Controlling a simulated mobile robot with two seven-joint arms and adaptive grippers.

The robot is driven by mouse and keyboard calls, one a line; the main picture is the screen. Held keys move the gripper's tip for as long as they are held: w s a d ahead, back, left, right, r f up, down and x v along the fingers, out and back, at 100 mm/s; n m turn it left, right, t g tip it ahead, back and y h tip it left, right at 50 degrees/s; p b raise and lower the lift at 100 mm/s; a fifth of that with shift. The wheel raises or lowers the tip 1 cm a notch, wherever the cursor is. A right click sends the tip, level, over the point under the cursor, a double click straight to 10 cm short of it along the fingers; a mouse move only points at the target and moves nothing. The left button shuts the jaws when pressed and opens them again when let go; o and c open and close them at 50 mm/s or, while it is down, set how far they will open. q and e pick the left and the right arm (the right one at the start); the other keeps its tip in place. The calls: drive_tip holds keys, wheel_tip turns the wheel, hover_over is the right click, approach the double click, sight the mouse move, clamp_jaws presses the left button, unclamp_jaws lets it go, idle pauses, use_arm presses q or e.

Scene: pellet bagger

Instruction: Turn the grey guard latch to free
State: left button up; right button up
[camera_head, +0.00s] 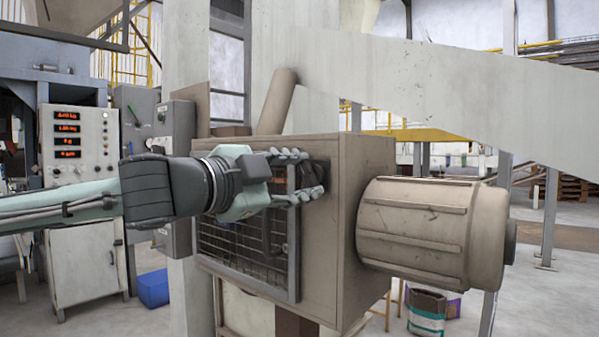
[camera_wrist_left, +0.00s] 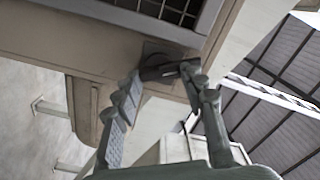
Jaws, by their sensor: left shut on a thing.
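The guard latch, a small dark grey piece (camera_wrist_left: 160,64), sits on the beige housing beside the frame of the mesh guard (camera_head: 235,245). My left gripper (camera_head: 312,173) is at the upper right corner of that guard, its fingers pointing right. In the left wrist view the two fingers (camera_wrist_left: 163,76) are closed on the latch from both sides. The fingers partly hide the latch in the head view, and its exact turn angle is hard to tell. My right gripper is in neither view.
The beige housing (camera_head: 365,215) carries a large ribbed motor (camera_head: 430,230) on its right. A control cabinet (camera_head: 82,145) with red displays stands at the left. A blue bin (camera_head: 153,288) is on the floor. A pale sloping beam (camera_head: 440,85) crosses above the motor.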

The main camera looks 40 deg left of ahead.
use_arm(q)
drive_tip(key=m, duration=0.3)
drive_tip(key=shift+m+p, duration=0.35)
drive_tip(key=shift+m, duration=1.05)
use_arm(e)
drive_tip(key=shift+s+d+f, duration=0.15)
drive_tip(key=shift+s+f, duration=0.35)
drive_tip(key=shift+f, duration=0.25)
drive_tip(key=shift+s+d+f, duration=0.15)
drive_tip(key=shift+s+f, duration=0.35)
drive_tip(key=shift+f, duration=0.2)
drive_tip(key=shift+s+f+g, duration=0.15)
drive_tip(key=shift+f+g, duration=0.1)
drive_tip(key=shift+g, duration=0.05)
use_arm(q)
drive_tip(key=o, duration=1.1)
drive_tip(key=shift+o, duration=0.3)
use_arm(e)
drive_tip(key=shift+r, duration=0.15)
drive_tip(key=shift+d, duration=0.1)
